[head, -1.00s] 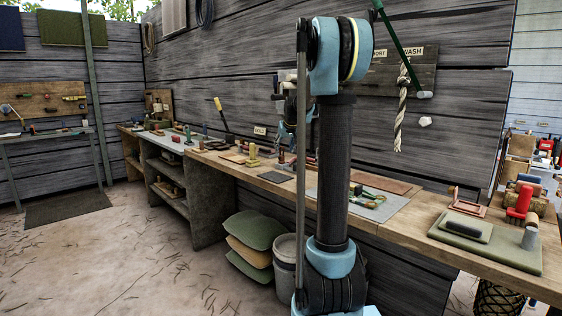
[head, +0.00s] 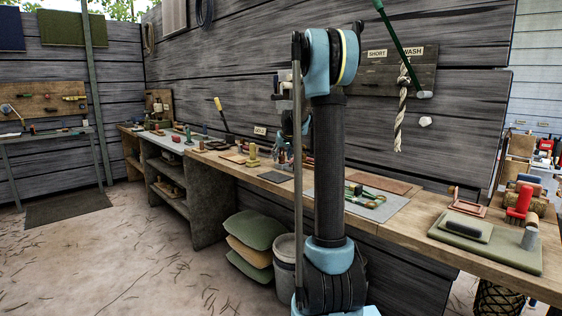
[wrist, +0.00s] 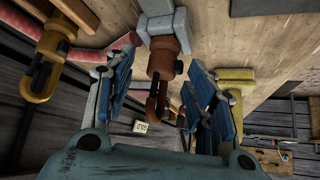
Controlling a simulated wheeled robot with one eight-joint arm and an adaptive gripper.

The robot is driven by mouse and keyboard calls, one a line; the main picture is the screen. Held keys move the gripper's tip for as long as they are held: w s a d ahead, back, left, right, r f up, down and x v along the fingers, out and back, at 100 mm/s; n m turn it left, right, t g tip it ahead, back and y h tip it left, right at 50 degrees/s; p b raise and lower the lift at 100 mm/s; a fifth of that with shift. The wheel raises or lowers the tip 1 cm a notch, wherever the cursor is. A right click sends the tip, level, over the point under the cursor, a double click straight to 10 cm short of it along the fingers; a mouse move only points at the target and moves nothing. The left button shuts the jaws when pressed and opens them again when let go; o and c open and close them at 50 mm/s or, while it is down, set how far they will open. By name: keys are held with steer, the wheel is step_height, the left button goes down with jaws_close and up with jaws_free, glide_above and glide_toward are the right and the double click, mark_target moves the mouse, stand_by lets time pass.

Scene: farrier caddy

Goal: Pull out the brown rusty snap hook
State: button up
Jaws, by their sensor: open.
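The brown rusty snap hook (wrist: 164,62) is in the middle of the wrist view, with its swivel end against a pale grey block-like part (wrist: 160,20). My gripper (wrist: 158,92) is open, with one blue-padded finger on each side of the hook. I see a gap on both sides, so the jaws are not closed on it. A brass-yellow snap hook (wrist: 45,62) hangs to the left, outside the fingers. In the head view my arm hides most of the gripper and the rusty hook.
A yellow block-like piece (wrist: 236,80) is close beside the right finger. A red-pink bar (wrist: 95,52) runs near the left finger. In the head view the long wooden workbench (head: 400,232) carries a green pad (head: 485,250) and small tools.

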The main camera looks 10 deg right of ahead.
jaws_close()
steer(key=shift+r, duration=1.1)
stand_by(0.7)
steer(key=shift+r, duration=2.75)
